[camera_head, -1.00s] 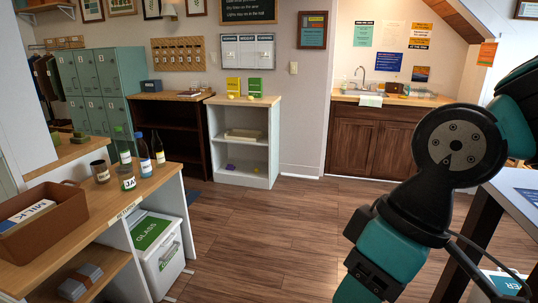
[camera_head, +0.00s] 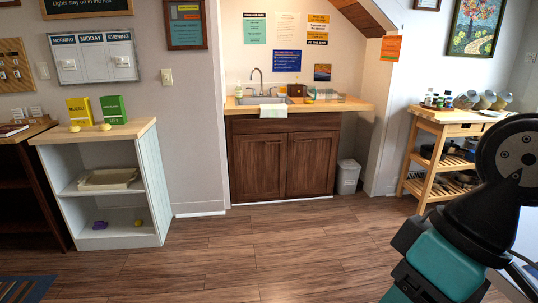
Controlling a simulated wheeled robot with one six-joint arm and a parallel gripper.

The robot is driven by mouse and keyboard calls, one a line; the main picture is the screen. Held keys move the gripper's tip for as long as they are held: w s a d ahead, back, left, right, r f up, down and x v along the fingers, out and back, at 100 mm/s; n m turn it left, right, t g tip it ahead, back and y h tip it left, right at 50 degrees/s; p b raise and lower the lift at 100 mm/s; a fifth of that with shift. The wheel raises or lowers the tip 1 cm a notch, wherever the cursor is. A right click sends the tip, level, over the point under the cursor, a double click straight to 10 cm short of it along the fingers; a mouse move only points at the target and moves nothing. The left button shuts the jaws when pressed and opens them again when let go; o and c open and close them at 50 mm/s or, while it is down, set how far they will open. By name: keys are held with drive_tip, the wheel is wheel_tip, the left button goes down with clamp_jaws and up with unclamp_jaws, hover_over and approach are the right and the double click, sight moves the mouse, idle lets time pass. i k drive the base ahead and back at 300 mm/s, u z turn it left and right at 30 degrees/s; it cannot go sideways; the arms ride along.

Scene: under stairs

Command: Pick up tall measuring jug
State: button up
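I cannot make out a tall measuring jug for certain. Small items (camera_head: 327,96), too small to tell apart, stand at the right of the sink counter (camera_head: 355,106). Several small bottles and jars (camera_head: 440,100) stand on a wooden trolley (camera_head: 432,121) at the right. My arm shows at the lower right and covers part of the room there. My gripper is outside the picture.
Open brown floor (camera_head: 250,255) lies ahead. A white shelf unit (camera_head: 150,185) with a yellow and a green box on top stands at the left. A wooden sink cabinet (camera_head: 285,155) is at the back centre, with a white bin (camera_head: 347,176) beside it.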

sight(309, 92)
drive_tip(key=u, duration=0.1)
drive_tip(key=i, duration=4)
drive_tip(key=u, duration=0.25)
drive_tip(key=k, duration=0.65)
drive_tip(key=z, duration=0.75)
drive_tip(key=i, duration=0.65)
drive_tip(key=z, duration=0.8)
drive_tip(key=i, duration=1.55)
drive_tip(key=u, duration=0.6)
